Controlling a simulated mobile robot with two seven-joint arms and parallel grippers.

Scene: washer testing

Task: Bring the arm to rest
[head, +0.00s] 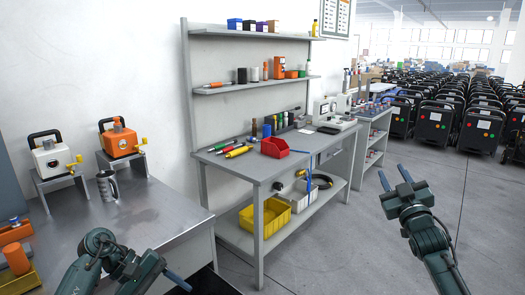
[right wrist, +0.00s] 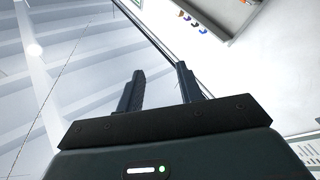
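My right gripper (head: 394,178) is raised over the open floor at the right of the head view. Its two fingers point up and away and stand apart with nothing between them. The right wrist view shows the same open, empty fingers (right wrist: 160,72) against the ceiling and wall. My left arm is at the bottom left of the head view, in front of the metal table (head: 150,212). Only one blue finger of my left gripper (head: 178,281) shows clearly, so its opening cannot be told.
A grey workbench (head: 215,158) holds a red bin (head: 283,148) and tools, with a yellow crate (head: 272,217) below. Two small machines, white (head: 52,160) and orange (head: 120,139), and a steel mug (head: 107,185) are on the left table. Black machines (head: 435,125) fill the back right. Floor at right is clear.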

